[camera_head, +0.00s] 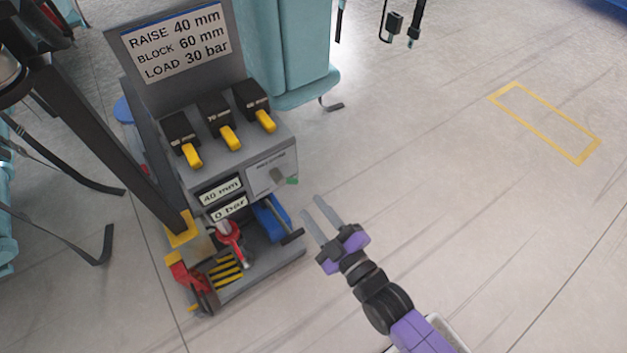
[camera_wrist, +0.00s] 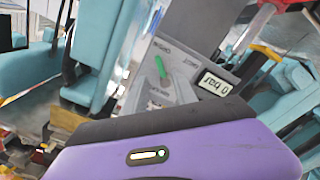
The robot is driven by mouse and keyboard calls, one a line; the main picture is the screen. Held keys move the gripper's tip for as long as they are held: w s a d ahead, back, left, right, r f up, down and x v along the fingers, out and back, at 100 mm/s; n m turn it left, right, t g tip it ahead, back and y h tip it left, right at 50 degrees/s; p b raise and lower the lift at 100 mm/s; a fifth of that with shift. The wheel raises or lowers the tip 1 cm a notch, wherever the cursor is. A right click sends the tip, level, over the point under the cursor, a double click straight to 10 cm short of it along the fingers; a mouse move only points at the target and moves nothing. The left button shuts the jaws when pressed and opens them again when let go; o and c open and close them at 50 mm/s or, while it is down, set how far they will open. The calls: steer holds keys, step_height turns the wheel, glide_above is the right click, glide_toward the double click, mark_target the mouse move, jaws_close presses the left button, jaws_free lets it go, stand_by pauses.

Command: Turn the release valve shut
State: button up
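A small green lever (camera_head: 292,181) sticks out at the lower right of a pale panel (camera_head: 266,172) on the front of a grey cart; I take it as the release valve. The lever (camera_wrist: 160,67) also shows in the wrist view, upright and slightly tilted, on a panel with small labels too blurred to read surely. My gripper (camera_head: 311,205) is open and empty, its two fingers apart, to the right of and in front of the cart. It does not touch the lever.
The grey cart carries a sign (camera_head: 176,43), several black blocks with yellow handles (camera_head: 228,138), and readouts of 40 mm (camera_head: 221,191) and 0 bar (camera_head: 229,208). A red tool (camera_head: 229,236) and a blue object (camera_head: 271,217) sit below. Floor to the right is clear.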

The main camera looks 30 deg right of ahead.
mark_target(293, 183)
steer(key=shift+n, duration=0.3)
steer(key=w+b, duration=0.1)
steer(key=w, duration=0.6)
steer(key=shift+w, duration=0.4)
jaws_close()
